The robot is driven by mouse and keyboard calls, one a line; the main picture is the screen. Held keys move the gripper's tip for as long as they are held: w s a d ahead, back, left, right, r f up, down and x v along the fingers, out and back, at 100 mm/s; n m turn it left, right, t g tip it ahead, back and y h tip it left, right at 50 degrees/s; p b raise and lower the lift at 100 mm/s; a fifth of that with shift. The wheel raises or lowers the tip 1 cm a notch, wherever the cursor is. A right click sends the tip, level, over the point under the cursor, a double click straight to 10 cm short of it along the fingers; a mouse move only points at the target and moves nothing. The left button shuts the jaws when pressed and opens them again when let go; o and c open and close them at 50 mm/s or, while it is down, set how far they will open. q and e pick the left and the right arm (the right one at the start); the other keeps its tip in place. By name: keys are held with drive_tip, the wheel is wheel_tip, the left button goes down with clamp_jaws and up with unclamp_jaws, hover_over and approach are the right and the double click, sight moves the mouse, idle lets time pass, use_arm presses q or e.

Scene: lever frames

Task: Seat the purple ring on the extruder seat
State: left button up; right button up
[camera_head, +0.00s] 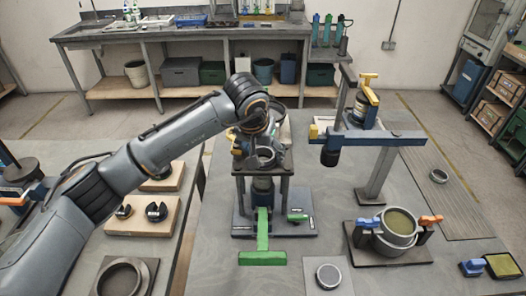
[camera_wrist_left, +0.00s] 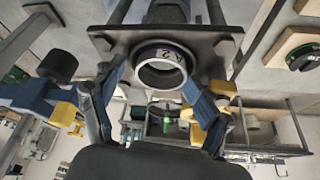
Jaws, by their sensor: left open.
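A short grey ring (camera_head: 266,157) with a dark, purplish band and a pale label is at the top plate (camera_head: 243,170) of the extruder stand. In the left wrist view the ring (camera_wrist_left: 163,76) appears at the round hole of the dark plate (camera_wrist_left: 215,42). I cannot tell whether it is fully seated. My left gripper (camera_head: 254,153) is over the plate. In the left wrist view the fingers of my left gripper (camera_wrist_left: 155,80) are open, one on each side of the ring. Whether they touch it is unclear. My right gripper is out of view.
A green lever (camera_head: 263,238) extends from the stand's base towards the front. A blue-grey arm fixture (camera_head: 385,138) stands to the right. A sieve pot (camera_head: 397,228) on a dark base is at front right.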

use_arm(q)
drive_tip(key=v, duration=1.2)
drive_tip(key=shift+f, duration=0.15)
